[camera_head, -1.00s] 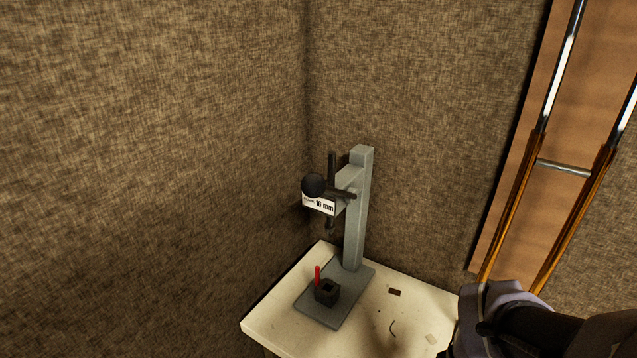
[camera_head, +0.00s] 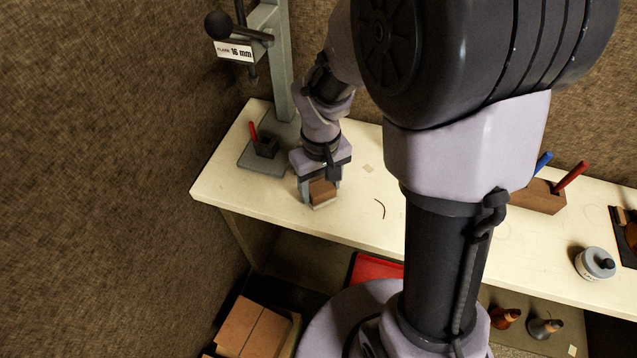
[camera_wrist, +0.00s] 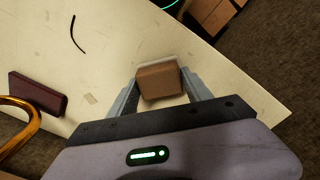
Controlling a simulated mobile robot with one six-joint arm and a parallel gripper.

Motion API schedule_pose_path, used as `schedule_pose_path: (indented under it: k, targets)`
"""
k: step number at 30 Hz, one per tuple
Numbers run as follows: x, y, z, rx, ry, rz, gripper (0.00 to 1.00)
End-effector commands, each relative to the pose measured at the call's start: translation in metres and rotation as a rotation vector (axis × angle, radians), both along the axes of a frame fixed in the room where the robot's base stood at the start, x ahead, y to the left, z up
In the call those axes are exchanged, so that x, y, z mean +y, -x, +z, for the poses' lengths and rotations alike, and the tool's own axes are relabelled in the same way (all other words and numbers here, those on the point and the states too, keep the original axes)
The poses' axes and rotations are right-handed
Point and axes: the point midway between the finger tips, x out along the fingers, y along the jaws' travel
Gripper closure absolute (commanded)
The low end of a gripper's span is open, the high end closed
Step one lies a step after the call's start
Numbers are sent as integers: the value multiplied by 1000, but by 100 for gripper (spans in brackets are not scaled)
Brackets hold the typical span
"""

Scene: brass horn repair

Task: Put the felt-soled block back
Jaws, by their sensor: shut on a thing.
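The felt-soled block (camera_head: 321,190) is brown with a pale layer along its underside. My gripper (camera_head: 319,194) is shut on it, with a finger on either side, above the left part of the cream bench top (camera_head: 228,190). I cannot tell whether the block touches the bench. In the wrist view the block (camera_wrist: 160,82) sits between the two grey fingers of my gripper (camera_wrist: 161,86), its pale layer (camera_wrist: 157,59) on the far side from the wrist.
A grey press (camera_head: 283,95) labelled 16 mm stands left of my gripper, with a dark block (camera_head: 265,146) and red stick on its base. A wooden holder (camera_head: 537,197) with red and blue handles and a jar (camera_head: 595,262) stand right. A thin dark strip (camera_head: 380,208) lies nearby.

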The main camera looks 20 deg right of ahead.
Motion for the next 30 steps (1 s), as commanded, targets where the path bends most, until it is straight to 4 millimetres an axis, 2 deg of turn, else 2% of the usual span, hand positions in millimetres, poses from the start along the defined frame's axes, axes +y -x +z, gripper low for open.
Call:
schedule_pose_path:
  k: [1, 2, 9, 10, 12, 13, 20, 23, 26, 30]
  targets:
    - [0, 0, -5, -1, 0, 0, 74]
    - [0, 0, -3, -2, 0, 0, 80]
    - [0, 0, -5, -1, 0, 0, 80]
    - [0, 0, -4, -1, 0, 0, 37]
    - [0, 0, -4, -1, 0, 0, 23]
    - [0, 0, -4, -1, 0, 0, 21]
    - [0, 0, -3, -1, 0, 0, 21]
    - [0, 0, 3, -2, 0, 0, 21]
    - [0, 0, 26, -4, -1, -1, 21]
    - [0, 0, 69, -5, 0, 0, 21]
